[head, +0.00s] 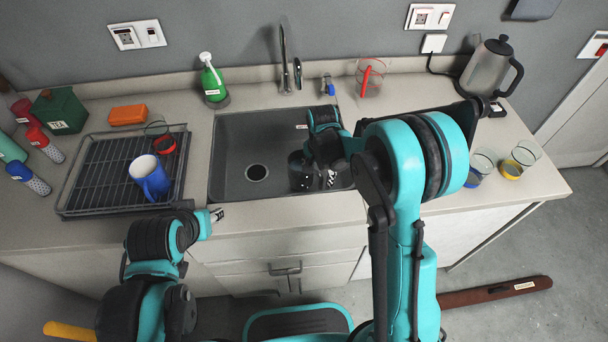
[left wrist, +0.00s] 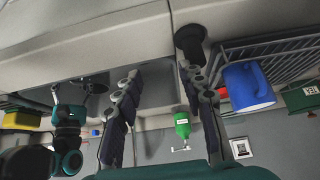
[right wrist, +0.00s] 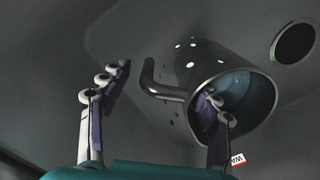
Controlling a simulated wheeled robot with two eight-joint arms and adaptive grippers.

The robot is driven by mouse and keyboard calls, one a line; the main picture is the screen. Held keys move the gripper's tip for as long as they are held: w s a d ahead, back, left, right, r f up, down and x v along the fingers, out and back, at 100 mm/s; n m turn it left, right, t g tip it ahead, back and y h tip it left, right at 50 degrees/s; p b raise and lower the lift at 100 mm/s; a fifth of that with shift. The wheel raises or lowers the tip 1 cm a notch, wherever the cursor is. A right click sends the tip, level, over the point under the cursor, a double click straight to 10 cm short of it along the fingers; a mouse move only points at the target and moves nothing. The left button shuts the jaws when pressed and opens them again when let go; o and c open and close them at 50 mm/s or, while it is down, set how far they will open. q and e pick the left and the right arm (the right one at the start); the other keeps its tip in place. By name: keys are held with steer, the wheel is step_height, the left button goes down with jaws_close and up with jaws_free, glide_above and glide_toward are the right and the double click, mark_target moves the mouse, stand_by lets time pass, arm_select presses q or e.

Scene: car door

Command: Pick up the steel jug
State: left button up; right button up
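The steel jug (right wrist: 195,80) is dark and shiny, with a round mouth and a bent metal handle (right wrist: 165,88). It is in the sink; in the head view (head: 299,172) it shows only as a dark shape by my right gripper (head: 328,179). In the right wrist view my right gripper (right wrist: 166,80) is open. The handle shows between its fingers, and its right finger overlaps the jug's mouth; I cannot tell whether it touches. My left gripper (left wrist: 158,72) is open and empty, and in the head view (head: 215,215) it is near the counter's front edge.
The sink (head: 232,140) has a drain at its left, and a tap (head: 285,60) stands behind. A drying rack (head: 105,175) with a blue mug (head: 150,178) is left of it. A kettle (head: 487,68) and several glasses stand right. My right arm hides part of the counter.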

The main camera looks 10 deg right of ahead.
jaws_close()
steer(key=shift+r, duration=0.1)
